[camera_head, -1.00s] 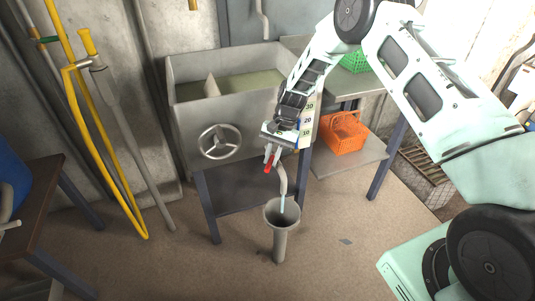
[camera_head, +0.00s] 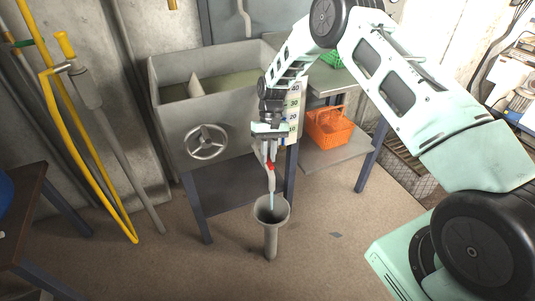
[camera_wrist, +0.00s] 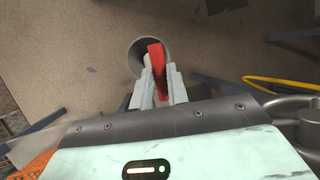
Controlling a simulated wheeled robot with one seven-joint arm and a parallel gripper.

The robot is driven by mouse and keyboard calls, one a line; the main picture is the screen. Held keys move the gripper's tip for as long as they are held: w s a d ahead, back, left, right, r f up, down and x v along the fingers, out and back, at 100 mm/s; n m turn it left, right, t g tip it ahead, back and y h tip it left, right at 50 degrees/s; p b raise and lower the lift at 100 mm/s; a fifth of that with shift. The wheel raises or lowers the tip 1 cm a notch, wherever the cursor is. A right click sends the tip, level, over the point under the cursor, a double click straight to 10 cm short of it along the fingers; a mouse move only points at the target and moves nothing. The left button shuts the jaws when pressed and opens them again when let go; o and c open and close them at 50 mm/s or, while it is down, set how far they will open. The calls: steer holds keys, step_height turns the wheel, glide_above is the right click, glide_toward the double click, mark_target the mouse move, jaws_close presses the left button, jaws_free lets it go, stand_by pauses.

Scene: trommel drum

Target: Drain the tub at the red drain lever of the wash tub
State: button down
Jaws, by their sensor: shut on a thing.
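The grey wash tub (camera_head: 165,100) stands on dark legs and holds murky greenish water. The red drain lever (camera_head: 270,166) is at the tub's right front, below the level scale (camera_head: 294,110). In the wrist view the lever (camera_wrist: 157,62) stands between my two fingers. My gripper (camera_head: 268,158) points down and is shut on the lever; it also shows in the wrist view (camera_wrist: 158,85). A pale stream (camera_head: 272,200) runs down into the grey funnel drain (camera_head: 284,212) below. The valve body behind my gripper is mostly hidden.
A handwheel (camera_head: 206,142) is on the tub's front, left of my gripper. An orange basket (camera_head: 328,127) sits on a side shelf to the right. Yellow pipes (camera_head: 85,165) stand at left. The floor in front is clear.

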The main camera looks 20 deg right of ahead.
stand_by(0.3)
steer(key=c, duration=1.4)
jaws_free()
steer(key=shift+o, duration=0.2)
steer(key=v, duration=1.7)
steer(key=shift+r, duration=0.15)
steer(key=shift+d, duration=0.15)
